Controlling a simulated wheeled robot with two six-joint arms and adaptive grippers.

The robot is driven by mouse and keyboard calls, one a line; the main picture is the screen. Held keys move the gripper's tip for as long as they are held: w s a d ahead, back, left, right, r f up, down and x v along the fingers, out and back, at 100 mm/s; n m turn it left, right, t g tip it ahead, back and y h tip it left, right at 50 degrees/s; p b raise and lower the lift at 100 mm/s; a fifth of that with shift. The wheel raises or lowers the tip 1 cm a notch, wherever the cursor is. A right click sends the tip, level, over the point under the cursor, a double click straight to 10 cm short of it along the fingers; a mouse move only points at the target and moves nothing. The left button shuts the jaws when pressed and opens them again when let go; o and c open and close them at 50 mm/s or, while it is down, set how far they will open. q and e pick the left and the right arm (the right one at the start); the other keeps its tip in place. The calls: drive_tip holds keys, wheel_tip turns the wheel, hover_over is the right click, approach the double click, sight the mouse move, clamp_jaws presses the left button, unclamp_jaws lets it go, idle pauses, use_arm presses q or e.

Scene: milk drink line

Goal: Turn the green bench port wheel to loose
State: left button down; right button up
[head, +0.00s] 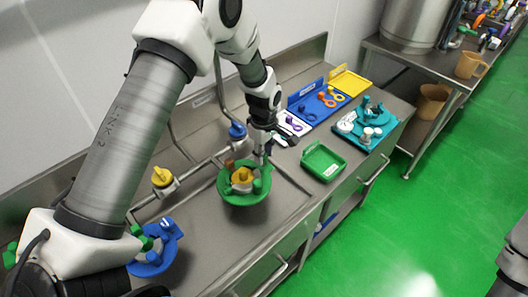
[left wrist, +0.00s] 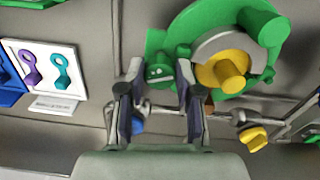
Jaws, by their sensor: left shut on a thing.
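The green bench port wheel (head: 233,196) is a round green piece with a grey ring and a yellow centre knob (head: 242,176), set on the steel bench. In the left wrist view the wheel (left wrist: 183,32) is at the upper right, with thick green pegs standing up from its rim. My left gripper (head: 262,160) reaches down to the wheel's far right side. In the left wrist view its fingers (left wrist: 160,70) are closed on one green peg (left wrist: 158,72) of the wheel. The peg's lower part is hidden. My right gripper is out of view.
A blue port wheel (head: 150,262) is at the near left. A yellow valve (head: 162,177) and a blue valve (head: 237,131) sit on pipes behind. A green tray (head: 323,163), a blue tray (head: 318,103) and a teal fixture (head: 366,127) stand to the right.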

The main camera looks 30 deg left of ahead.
use_arm(q)
drive_tip(key=shift+f+n, duration=0.15)
drive_tip(key=shift+n, duration=0.55)
drive_tip(key=shift+s, duration=0.1)
drive_tip(key=c, duration=0.8)
unclamp_jaws()
drive_tip(key=shift+a, duration=0.25)
wheel_tip(320, 180, up, 12)
drive_tip(key=shift+f, duration=0.1)
drive_tip(key=shift+w, duration=0.2)
